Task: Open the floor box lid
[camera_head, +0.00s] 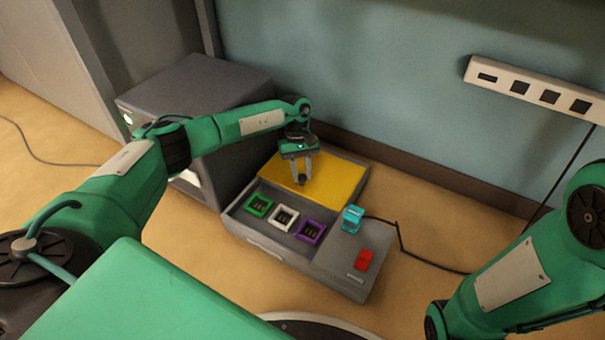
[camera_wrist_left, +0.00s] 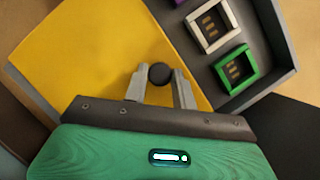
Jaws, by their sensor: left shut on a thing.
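The floor box (camera_head: 235,214) is a grey case on the floor against the wall. Its yellow lid (camera_head: 338,180) covers the rear part and looks flat and closed; it also fills much of the left wrist view (camera_wrist_left: 85,50). A round black knob (camera_wrist_left: 160,75) stands on the lid. My left gripper (camera_head: 301,180) reaches down over the lid, with its fingers on both sides of the knob, shut on it. The fingers partly hide the knob in the head view. My right arm shows at the right edge, but its gripper is out of view.
The box's front has green (camera_head: 258,206), white (camera_head: 284,217) and purple (camera_head: 310,231) framed sockets, a teal plug (camera_head: 352,218) with a black cable and a red switch (camera_head: 363,260). A dark grey cabinet (camera_head: 190,85) stands close behind left. A socket strip (camera_head: 535,88) is on the wall.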

